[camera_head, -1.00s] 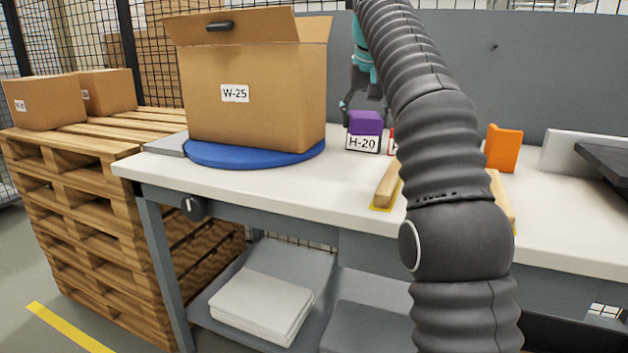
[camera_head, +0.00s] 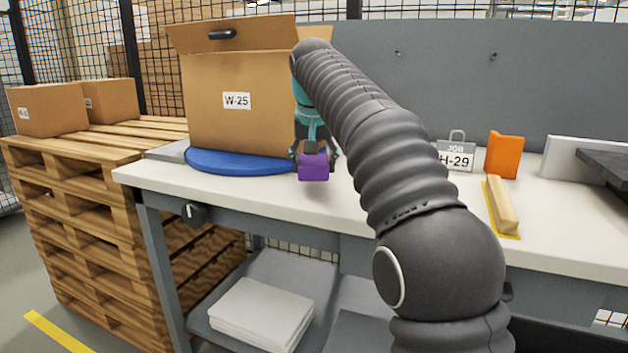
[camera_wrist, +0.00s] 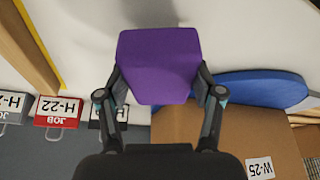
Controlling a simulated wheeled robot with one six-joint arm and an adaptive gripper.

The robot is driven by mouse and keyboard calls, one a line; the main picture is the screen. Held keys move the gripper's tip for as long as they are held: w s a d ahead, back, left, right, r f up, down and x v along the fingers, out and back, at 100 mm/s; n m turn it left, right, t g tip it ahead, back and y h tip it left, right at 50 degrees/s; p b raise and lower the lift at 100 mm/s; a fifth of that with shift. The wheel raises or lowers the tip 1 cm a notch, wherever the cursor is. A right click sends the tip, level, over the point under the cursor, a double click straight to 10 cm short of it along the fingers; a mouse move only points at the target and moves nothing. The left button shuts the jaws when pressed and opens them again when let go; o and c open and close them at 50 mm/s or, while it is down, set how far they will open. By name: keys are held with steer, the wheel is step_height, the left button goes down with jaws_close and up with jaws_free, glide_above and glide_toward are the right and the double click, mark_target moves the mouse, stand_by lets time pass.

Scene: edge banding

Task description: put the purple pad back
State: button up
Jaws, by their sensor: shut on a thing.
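The purple pad (camera_head: 314,168) is a small block held above the white bench top, in front of the right edge of the blue turntable. My gripper (camera_head: 315,152) is shut on it, with a finger on each side. In the wrist view the pad (camera_wrist: 158,62) fills the space between the fingertips of my gripper (camera_wrist: 160,84). White bench surface shows around the pad, and a dark shadow lies beside it. My arm hides part of the bench to the right.
A carton marked W-25 (camera_head: 225,105) stands on the blue turntable (camera_head: 240,166). Job tags stand at the bench back, including H-29 (camera_head: 456,157) and a red H-22 (camera_wrist: 57,112). An orange block (camera_head: 503,155) and a wooden bar (camera_head: 502,205) are at the right.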

mark_target(314, 178)
steer(key=shift+f+b, duration=0.5)
steer(key=shift+f, duration=1.15)
steer(key=shift+f, duration=0.2)
steer(key=o, duration=1.1)
steer(key=p+v, duration=0.3)
steer(key=v, duration=0.9)
steer(key=shift+r, duration=0.2)
